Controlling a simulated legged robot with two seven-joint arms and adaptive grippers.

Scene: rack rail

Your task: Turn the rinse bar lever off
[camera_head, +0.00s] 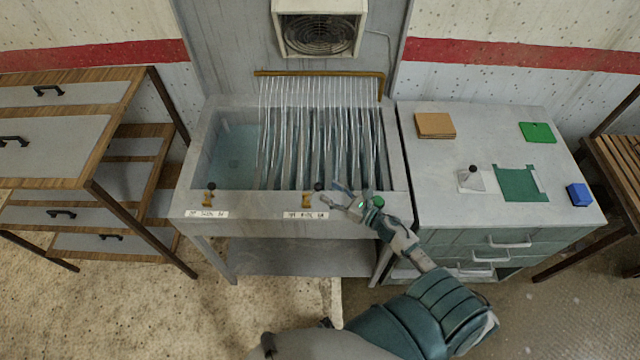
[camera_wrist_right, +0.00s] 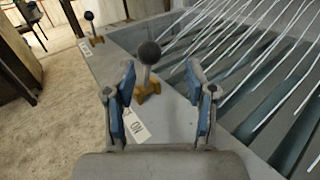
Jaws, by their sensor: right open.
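A lever with a black knob (camera_head: 319,187) and a yellow base (camera_head: 306,198) stands on the front rim of the grey sink (camera_head: 260,205); its knob leans right of its base. A small label (camera_head: 305,215) sits below it, and "ON" is readable in the wrist view. Thin water streams (camera_head: 320,95) fall from the brass-coloured rinse bar (camera_head: 330,74). My right gripper (camera_head: 347,196) is open, just right of this lever. In the right wrist view the knob (camera_wrist_right: 149,53) shows beyond and between the spread fingers, not gripped. My left gripper is out of view.
A second, similar lever (camera_head: 208,198) stands further left on the rim, with its own label (camera_head: 206,214). A grey cabinet (camera_head: 450,125) on the right carries several small items. A fan unit (camera_head: 320,32) is above the sink.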

